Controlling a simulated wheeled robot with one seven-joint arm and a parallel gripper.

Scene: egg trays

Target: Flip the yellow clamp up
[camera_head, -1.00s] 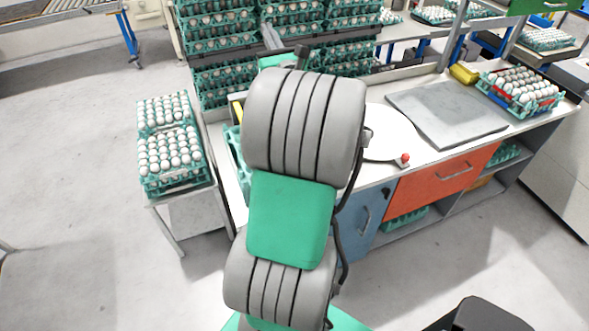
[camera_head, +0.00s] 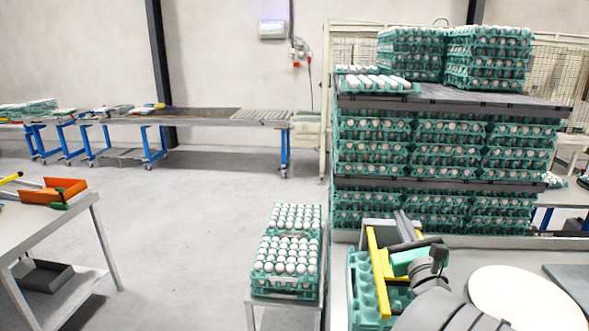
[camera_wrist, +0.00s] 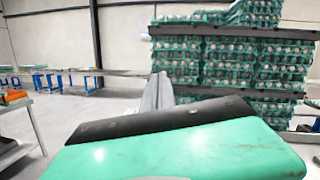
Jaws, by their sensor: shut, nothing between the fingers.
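A yellow clamp (camera_head: 379,272) shows as a long yellow bar with a second yellow piece beside it. It stands over teal egg trays (camera_head: 361,297) at the left end of the workbench. My gripper (camera_head: 403,222) is just right of the clamp in the head view, with its grey fingers pointing up and away. The fingers are shut and hold nothing. I cannot tell whether they touch the clamp. In the wrist view the shut fingers (camera_wrist: 160,92) show beyond my green hand, and the clamp is not visible there. My arm hides part of the clamp's right side.
A tall rack of egg trays (camera_head: 430,187) stands behind the bench. A small table with stacked eggs (camera_head: 287,262) is to the left. A round white plate (camera_head: 525,300) lies right of my arm. The floor at left is open.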

